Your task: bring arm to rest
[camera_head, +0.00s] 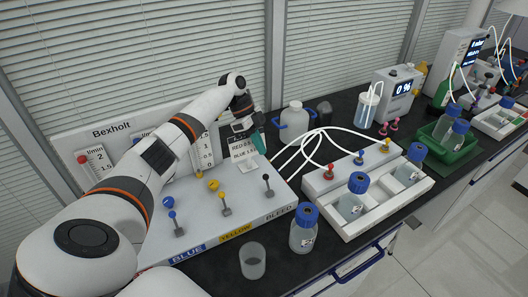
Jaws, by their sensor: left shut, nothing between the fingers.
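My left arm comes in from the left and reaches over the Bexholt panel (245,213). My left gripper (260,144) is at the arm's far end, in front of the panel's upright back near a small printed label (242,148). Its teal fingers are shut with nothing between them. It is above the panel's valves and apart from them. The blue valve (177,224), yellow valve (224,203) and black bleed valve (267,185) stand along the panel's front. My arm hides part of the gauges. My right gripper is not in view.
A clear beaker (253,261) and a blue-capped bottle (304,230) stand at the bench's front edge. A white rack (373,209) with blue-capped bottles and tubes is to the right. A white jug (294,122) stands behind. Further right are a 0.94 display unit (398,92) and a green tray (452,149).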

